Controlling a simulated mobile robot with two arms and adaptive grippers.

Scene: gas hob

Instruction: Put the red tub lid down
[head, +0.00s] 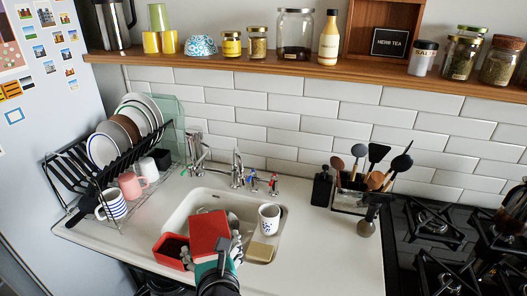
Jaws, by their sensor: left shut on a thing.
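The red tub lid (209,232) is a flat red square near the bottom centre of the head view, over the left front part of the sink. My left gripper (228,250) is at its lower right edge and is shut on it. The lid looks tilted, and it hides part of the sink and part of the fingers. An open red tub (161,249) with a dark inside stands just left of the lid, at the sink's front left edge. The lid is apart from the tub's opening or overlaps only its right side; I cannot tell which. My right gripper is out of view.
The sink (281,212) holds a patterned white cup (269,217) and a tan block (261,251). A full dish rack (120,165) stands left. The white counter (330,250) right of the sink is clear, up to the utensil holder (352,190) and black gas hob (430,240).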

